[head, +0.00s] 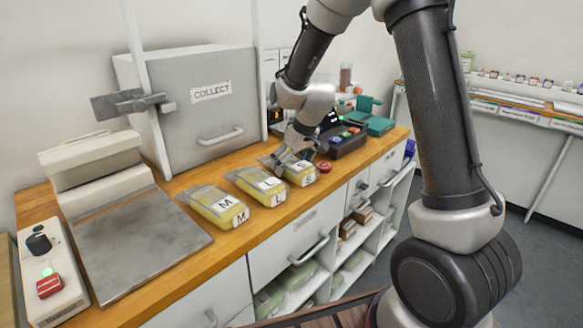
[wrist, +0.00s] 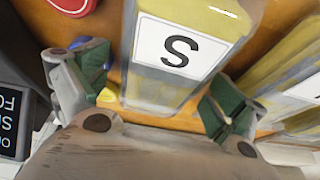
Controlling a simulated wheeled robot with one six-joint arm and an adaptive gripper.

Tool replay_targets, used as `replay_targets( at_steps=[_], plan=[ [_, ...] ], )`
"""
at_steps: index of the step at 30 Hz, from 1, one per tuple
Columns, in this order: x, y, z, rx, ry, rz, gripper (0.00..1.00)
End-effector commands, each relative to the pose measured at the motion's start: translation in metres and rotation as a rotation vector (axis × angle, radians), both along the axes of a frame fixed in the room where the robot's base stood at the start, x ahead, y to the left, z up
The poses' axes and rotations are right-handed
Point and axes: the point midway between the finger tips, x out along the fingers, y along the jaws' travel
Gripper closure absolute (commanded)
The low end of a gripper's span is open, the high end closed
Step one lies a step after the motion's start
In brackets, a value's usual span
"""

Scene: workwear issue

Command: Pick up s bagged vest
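The S bagged vest (head: 299,176) is a clear bag with yellow cloth and a white S label, lying on the wooden counter at the right end of a row of bags. The wrist view shows this bag (wrist: 185,45) between the two green-padded fingers of my gripper (wrist: 165,95). The fingers are spread, with gaps between the pads and the bag's sides. In the head view my gripper (head: 292,156) is low over the back end of the S bag and partly hides it.
The L bag (head: 260,186) lies close left of the S bag, the M bag (head: 214,206) farther left. A red button (head: 324,166) and a dark tray (head: 345,140) are to the right. The grey COLLECT box (head: 195,110) stands behind. A grey plate (head: 125,245) lies left.

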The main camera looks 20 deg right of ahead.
Motion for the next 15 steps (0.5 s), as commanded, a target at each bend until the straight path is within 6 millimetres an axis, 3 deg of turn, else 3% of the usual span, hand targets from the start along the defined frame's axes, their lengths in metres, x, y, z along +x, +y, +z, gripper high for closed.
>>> replay_targets(
  at_steps=[1, 7, 15],
  plan=[
    [0.0000, 0.0000, 0.0001, 0.000, 0.000, 0.000, 0.19],
    [-0.0002, -0.0001, 0.0001, 0.000, 0.000, 0.000, 0.55],
    [0.0001, 0.0000, 0.0019, 0.000, 0.000, 0.000, 0.55]
  ],
)
